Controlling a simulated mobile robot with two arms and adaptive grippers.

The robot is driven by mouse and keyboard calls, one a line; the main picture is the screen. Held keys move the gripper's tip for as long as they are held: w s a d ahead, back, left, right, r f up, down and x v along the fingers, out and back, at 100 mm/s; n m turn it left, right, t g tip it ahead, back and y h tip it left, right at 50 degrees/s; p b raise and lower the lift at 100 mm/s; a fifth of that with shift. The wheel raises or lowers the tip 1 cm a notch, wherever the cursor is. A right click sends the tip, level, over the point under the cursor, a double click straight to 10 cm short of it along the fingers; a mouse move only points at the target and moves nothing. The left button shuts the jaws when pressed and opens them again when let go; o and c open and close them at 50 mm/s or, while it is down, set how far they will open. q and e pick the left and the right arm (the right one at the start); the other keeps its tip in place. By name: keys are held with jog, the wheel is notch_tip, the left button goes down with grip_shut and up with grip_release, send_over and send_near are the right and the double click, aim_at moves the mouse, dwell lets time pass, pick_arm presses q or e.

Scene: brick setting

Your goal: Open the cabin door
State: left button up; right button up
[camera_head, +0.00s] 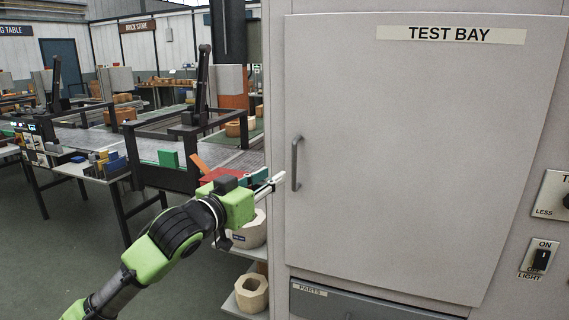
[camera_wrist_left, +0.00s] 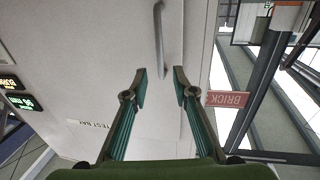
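The cabin door (camera_head: 400,150) is a large flat grey panel under a TEST BAY label; it looks shut. Its grey vertical bar handle (camera_head: 295,163) is near the door's left edge. My left gripper (camera_head: 277,181) is just left of the handle, level with its lower end. In the left wrist view the handle (camera_wrist_left: 159,40) lies ahead of the fingertips, in line with the gap between them. There the left gripper (camera_wrist_left: 160,88) is open, with nothing between its fingers. My right gripper is in neither view.
A drawer labelled PARTS (camera_head: 370,304) is below the door. A light switch plate (camera_head: 539,259) is at the right. Shelves with an octagonal pot (camera_head: 251,293) stand left of the cabin, close below my arm. Workbenches (camera_head: 180,145) fill the back left; the floor (camera_head: 60,240) at left is clear.

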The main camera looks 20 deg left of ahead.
aim_at(293, 163)
pick_arm(q)
jog(key=p+x, duration=0.3)
jog(key=x, duration=0.8)
jog(key=shift+w+d+r, duration=0.1)
jog(key=shift+w, duration=0.35)
grip_shut()
